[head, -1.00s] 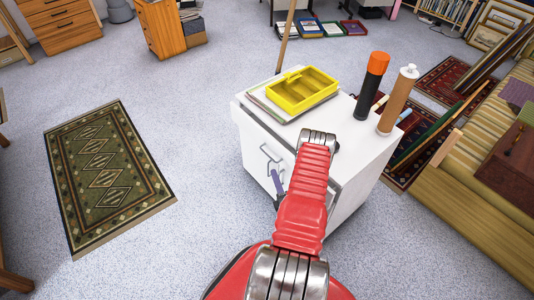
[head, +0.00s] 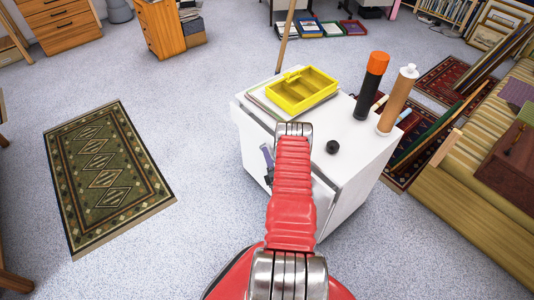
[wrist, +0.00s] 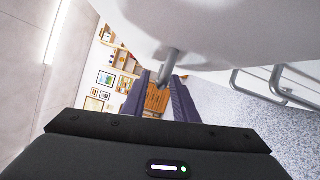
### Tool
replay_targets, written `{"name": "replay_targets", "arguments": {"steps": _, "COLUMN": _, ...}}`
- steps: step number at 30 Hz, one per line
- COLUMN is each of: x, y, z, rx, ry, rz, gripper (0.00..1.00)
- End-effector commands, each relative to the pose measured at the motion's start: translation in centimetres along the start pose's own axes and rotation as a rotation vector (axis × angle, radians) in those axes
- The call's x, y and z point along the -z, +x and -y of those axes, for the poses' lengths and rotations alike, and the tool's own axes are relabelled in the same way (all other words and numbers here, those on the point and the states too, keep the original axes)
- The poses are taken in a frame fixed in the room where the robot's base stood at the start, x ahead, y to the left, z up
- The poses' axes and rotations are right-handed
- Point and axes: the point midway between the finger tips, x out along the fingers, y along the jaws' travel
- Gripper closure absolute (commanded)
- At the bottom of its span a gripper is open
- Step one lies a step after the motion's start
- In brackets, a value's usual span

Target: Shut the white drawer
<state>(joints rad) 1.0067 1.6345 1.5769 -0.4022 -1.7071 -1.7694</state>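The white cabinet (head: 345,200) stands mid-floor in the head view. Its left-facing front, with the white drawer, is mostly hidden behind my red arm. A dark gap shows near the cabinet's top front edge, but I cannot tell how far the drawer stands out. My gripper (head: 267,157) is at this front, its purple fingers partly hidden by the arm. In the wrist view the two fingers (wrist: 159,78) are apart. A grey metal rod (wrist: 170,66), perhaps a handle, projects from a white surface near the fingertips. I cannot tell whether they touch it.
On the cabinet top are a yellow tray (head: 303,91), an orange-capped dark tube (head: 370,85), a brown tube (head: 398,100) and a small black disc (head: 332,147). Bar handles (wrist: 262,85) show at right in the wrist view. Floor beside the green rug (head: 105,170) is clear.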

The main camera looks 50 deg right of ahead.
Motion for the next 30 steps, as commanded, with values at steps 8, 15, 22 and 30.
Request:
{"name": "replay_targets", "arguments": {"steps": 8, "x": 0.05, "y": 1.35, "z": -0.05, "rx": 0.000, "ry": 0.001, "rz": 0.000, "gripper": 0.74}}
{"name": "replay_targets", "arguments": {"steps": 15, "x": 0.05, "y": 1.32, "z": -0.04, "rx": 0.000, "ry": 0.001, "rz": 0.000, "gripper": 0.77}}
{"name": "replay_targets", "arguments": {"steps": 22, "x": 0.05, "y": 1.30, "z": -0.04, "rx": 0.000, "ry": 0.001, "rz": 0.000, "gripper": 0.93}}
{"name": "replay_targets", "arguments": {"steps": 30, "x": 0.08, "y": 1.27, "z": 0.02, "rx": 0.001, "ry": 0.001, "rz": -0.001, "gripper": 1.00}}
